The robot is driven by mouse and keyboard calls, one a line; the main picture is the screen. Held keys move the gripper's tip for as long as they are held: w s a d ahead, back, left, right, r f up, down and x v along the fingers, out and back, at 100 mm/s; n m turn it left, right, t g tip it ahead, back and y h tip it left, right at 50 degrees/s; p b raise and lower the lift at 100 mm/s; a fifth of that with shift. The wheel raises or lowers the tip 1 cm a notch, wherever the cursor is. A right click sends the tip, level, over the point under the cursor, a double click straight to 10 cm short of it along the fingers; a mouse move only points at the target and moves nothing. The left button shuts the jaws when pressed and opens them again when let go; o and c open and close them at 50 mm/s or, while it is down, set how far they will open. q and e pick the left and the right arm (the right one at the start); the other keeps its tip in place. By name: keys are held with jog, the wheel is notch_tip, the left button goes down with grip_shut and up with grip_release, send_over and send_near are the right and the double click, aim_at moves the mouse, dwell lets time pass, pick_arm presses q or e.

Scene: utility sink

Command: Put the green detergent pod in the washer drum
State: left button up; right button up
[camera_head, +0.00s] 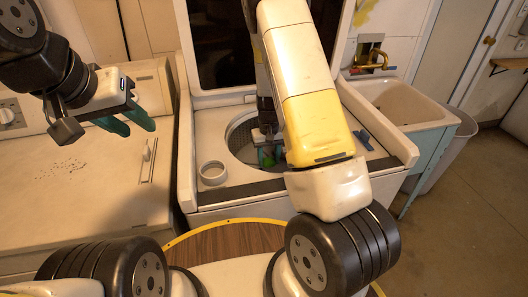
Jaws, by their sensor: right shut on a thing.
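The washer (230,192) stands open in the middle, with its round drum (240,137) showing through the top. My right gripper (269,153) points down into the drum opening, partly hidden behind my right arm. It is shut on the green detergent pod (266,159), a small green patch between the fingers, inside the rim as seen from above. How deep it sits is hard to tell. My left gripper (131,121) is open and empty, above the white appliance to the left of the washer.
A white ring-shaped cup (212,173) sits on the washer top left of the opening. A blue object (363,140) lies to the right. A utility sink (402,106) stands at right, and the raised lid (220,45) is behind the drum.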

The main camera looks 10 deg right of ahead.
jog(key=shift+f, duration=3)
jog(key=shift+f, duration=0.1)
jog(key=o, duration=1.3)
